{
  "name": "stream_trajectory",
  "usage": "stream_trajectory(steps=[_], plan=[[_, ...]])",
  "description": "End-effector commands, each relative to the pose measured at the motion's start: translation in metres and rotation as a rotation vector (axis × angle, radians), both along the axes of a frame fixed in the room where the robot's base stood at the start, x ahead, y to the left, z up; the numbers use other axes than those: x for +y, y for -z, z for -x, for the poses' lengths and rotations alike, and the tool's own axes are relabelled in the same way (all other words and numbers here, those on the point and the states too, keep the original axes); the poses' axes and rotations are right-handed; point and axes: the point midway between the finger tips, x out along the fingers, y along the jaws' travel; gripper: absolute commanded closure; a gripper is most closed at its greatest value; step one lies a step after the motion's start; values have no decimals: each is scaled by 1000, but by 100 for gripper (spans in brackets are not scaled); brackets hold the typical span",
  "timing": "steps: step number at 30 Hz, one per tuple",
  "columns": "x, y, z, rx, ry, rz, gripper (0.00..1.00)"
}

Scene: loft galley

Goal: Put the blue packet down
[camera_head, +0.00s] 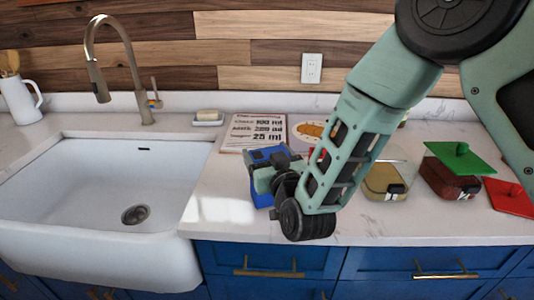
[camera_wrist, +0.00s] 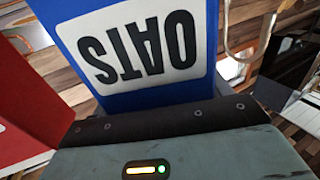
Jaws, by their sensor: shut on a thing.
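The blue packet (camera_head: 262,155) is over the front of the white counter, right of the sink, and partly hidden by my gripper. In the wrist view the packet (camera_wrist: 200,92) fills the top middle, its white label reading OATS upside down. My gripper (camera_head: 272,176) is shut on the packet. Whether the packet's bottom touches the counter cannot be told, as my gripper and arm cover part of it.
The sink (camera_head: 60,195) is to the left. Clear jars (camera_head: 387,181), a green lid (camera_head: 461,158) and a red lid (camera_head: 511,199) lie to the right. Bare counter (camera_head: 222,205) shows left of the packet. A red thing (camera_wrist: 30,115) is close by in the wrist view.

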Motion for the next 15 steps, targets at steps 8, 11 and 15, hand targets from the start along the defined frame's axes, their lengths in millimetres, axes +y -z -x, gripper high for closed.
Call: stream_trajectory(steps=[8,11,15], plan=[[0,3,0,-1,0,0,62],[0,5,0,-1,0,0,62],[0,6,0,-1,0,0,10]])
